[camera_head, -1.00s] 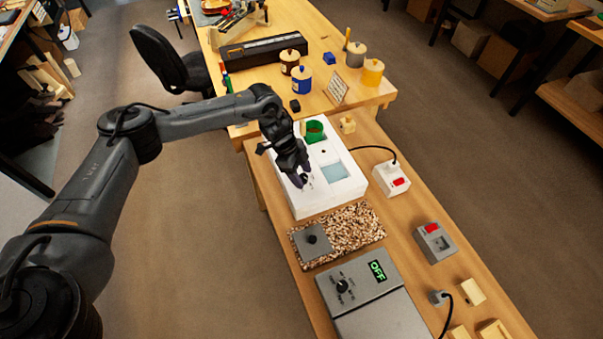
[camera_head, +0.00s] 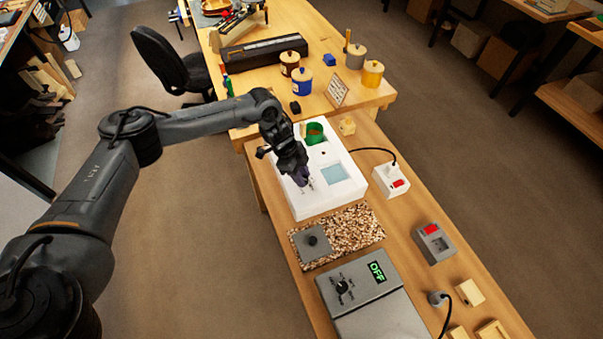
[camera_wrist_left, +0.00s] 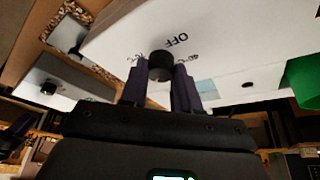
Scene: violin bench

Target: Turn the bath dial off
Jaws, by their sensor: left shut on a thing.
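The bath is a white box (camera_head: 350,190) on the bench, with a pale-blue water window (camera_head: 335,174); it also fills much of the left wrist view (camera_wrist_left: 115,38). Its dial is a round black knob (camera_wrist_left: 161,64) on the white face, with "OFF" printed beside it and small temperature marks at both sides. My left gripper (camera_head: 305,187) is at the near-left part of the bath and hides the dial in the head view. In the left wrist view its two fingers (camera_wrist_left: 160,74) sit on either side of the knob, shut on it.
A green container (camera_head: 314,134) sits in the bath's far end. In front are a speckled tray (camera_head: 355,228) with a grey block and a grey unit (camera_head: 380,315) reading "OFF". A white switch box (camera_head: 390,181) and a grey switch box (camera_head: 433,243) stand to the right.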

